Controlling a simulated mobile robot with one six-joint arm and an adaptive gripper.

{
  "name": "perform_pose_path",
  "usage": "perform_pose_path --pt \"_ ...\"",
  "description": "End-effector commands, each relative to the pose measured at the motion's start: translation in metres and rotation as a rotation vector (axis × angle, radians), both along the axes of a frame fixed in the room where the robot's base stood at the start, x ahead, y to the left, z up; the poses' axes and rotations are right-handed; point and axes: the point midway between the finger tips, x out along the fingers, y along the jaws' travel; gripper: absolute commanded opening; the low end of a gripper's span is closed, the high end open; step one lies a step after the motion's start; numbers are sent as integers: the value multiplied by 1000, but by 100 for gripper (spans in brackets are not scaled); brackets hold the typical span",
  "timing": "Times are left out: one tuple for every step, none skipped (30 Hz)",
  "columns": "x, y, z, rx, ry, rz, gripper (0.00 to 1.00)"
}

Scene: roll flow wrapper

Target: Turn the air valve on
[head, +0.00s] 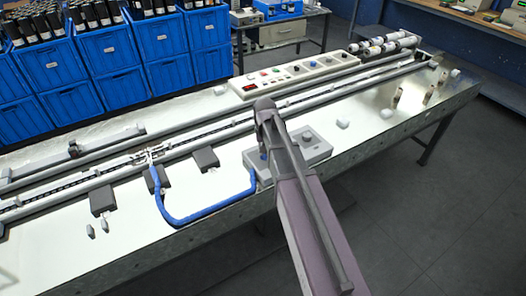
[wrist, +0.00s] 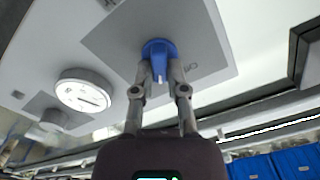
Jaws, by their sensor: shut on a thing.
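The air valve is a blue knob (wrist: 158,48) on a grey square plate (wrist: 112,38) in the wrist view. The fingers of my gripper (wrist: 160,72) reach up to it and are shut on it, one on each side of its raised grip. In the head view my arm comes down over the grey valve box (head: 318,153). A bit of the blue knob (head: 263,154) shows there beside the arm, and the fingertips are mostly hidden. A round white gauge (wrist: 84,90) is left of the knob in the wrist view.
A blue hose (head: 190,220) runs from the box along the table's front edge. A control panel (head: 295,75) with buttons stands behind the box, past the long rails. Blue bins (head: 110,65) line the back left. Open floor (head: 445,200) lies at the right.

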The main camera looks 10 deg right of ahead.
Motion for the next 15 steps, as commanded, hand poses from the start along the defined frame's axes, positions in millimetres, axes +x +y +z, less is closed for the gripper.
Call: perform_pose_path --pt "-5 0 0 0 9 -4 0" --pt "-5 0 0 0 9 -5 0" --pt "-5 0 0 0 9 -6 0" --pt "-5 0 0 0 9 -6 0" --pt "-5 0 0 0 9 -6 0" --pt "-5 0 0 0 9 -5 0" --pt "-5 0 0 0 9 -5 0" --pt "-5 0 0 0 9 -5 0" --pt "-5 0 0 0 9 -5 0" --pt "-4 0 0 0 9 -5 0" --pt "-4 0 0 0 9 -5 21" --pt "-5 0 0 0 9 -4 33" --pt "-4 0 0 0 9 -4 42" --pt "-4 0 0 0 8 -4 51" --pt "-4 0 0 0 7 -4 53"
